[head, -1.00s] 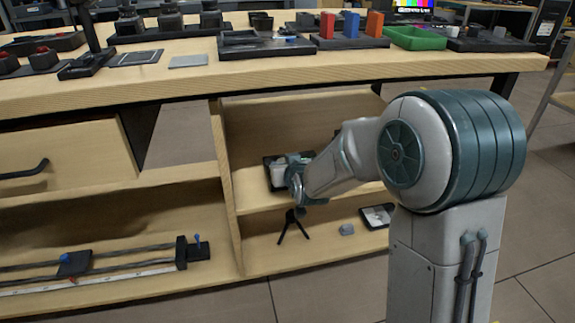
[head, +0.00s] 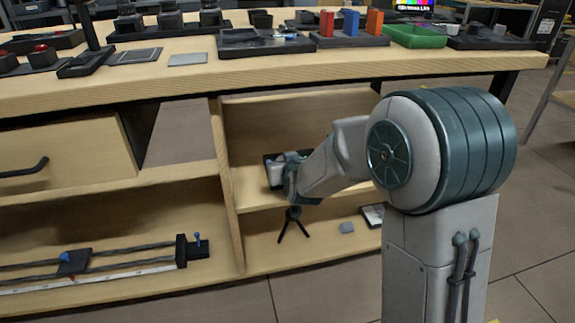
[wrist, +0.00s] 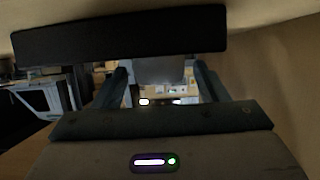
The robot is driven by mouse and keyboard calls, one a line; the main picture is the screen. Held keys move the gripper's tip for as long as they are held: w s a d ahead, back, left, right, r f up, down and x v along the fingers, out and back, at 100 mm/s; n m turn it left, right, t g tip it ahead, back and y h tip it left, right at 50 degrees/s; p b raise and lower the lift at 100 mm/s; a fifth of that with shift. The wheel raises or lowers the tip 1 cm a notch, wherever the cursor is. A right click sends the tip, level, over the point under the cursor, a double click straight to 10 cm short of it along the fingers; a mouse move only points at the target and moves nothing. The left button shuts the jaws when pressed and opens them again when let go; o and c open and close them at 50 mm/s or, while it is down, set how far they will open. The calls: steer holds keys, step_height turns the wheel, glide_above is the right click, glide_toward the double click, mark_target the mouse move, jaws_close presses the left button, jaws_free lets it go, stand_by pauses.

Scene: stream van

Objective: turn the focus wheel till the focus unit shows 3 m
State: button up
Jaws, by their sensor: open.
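My gripper (head: 288,172) is in the upper compartment of the open shelf, beside a pale boxy object (head: 274,174) on a black base. This may be the focus unit, but no wheel or reading on it can be made out. In the wrist view my gripper (wrist: 163,84) is open, with one dark finger on each side. A grey block (wrist: 160,69) shows between the fingers; I cannot tell whether they touch it. A dark bar (wrist: 120,39) crosses the top of that view.
The shelf's upright divider (head: 226,185) is left of my gripper, with the wooden worktop (head: 180,82) above. A slider rail (head: 125,258) lies in the left compartment.

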steer(key=p+v, duration=0.4)
steer(key=v, duration=0.9)
steer(key=shift+s, duration=0.35)
steer(key=shift+d+r+p, duration=0.1)
steer(key=shift+r+p, duration=0.15)
steer(key=shift+p, duration=0.05)
steer(key=s+d+r+m+g+h+p, duration=0.1)
steer(key=s+d+r+g+p, duration=0.2)
steer(key=r+p, duration=0.9)
steer(key=s+d+r+m+g+h+p, duration=0.1)
steer(key=s+d+r+g+p, duration=0.2)
steer(key=s+d+r+p, duration=0.4)
steer(key=s+d+r+m+g+h+p, duration=0.1)
steer(key=s+d+r+g+p, duration=0.3)
steer(key=s+r+p, duration=0.6)
steer(key=w+p+v, duration=0.2)
steer(key=p+v, duration=0.6)
steer(key=v, duration=0.1)
steer(key=shift+d+r+p, duration=0.4)
steer(key=shift+d+r, duration=0.05)
steer(key=shift+r, duration=0.15)
